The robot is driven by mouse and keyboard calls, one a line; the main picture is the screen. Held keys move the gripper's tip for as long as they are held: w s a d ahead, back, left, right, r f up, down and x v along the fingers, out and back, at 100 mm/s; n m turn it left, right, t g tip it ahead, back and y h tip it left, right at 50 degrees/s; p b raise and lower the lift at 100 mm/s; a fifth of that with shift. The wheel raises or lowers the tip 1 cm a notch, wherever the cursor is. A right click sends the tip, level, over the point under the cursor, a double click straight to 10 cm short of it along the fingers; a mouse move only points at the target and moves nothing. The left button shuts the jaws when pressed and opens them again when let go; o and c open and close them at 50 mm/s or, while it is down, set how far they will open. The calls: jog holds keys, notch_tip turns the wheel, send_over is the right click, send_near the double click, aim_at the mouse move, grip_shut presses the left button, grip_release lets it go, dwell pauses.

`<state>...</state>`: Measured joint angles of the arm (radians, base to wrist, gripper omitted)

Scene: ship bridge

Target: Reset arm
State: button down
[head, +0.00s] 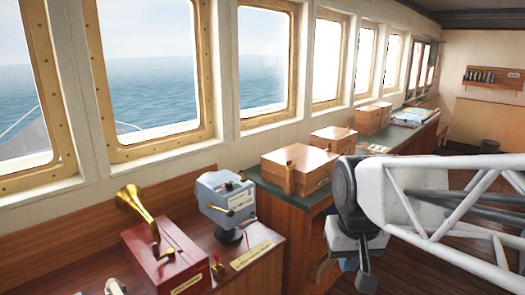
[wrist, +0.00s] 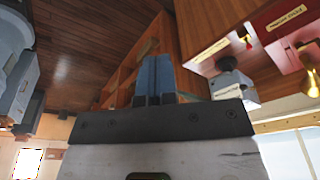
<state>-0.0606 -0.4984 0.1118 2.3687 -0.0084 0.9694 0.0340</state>
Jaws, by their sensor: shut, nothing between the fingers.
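My gripper (head: 367,284) hangs at the lower right of the head view, below the dark wrist joint and the white lattice arm. It points down, in front of the wooden counter and over the plank floor. In the wrist view my gripper (wrist: 154,68) shows two blue-grey fingers side by side, pressed together with nothing between them. It touches nothing that I can see.
A red box with a brass horn (head: 168,255) and a grey lever device (head: 225,200) stand on the wooden console at the left. Wooden boxes (head: 300,165) line the green-topped counter (head: 268,192) below the windows. Open plank floor (wrist: 85,35) shows in the wrist view.

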jog(key=s+d+f, duration=0.2)
jog(key=s+f, duration=0.1)
jog(key=s, duration=0.5)
jog(key=shift+s+d+f+m, duration=0.2)
jog(key=shift+s+d+m, duration=0.1)
jog(key=c, duration=1.8)
grip_release()
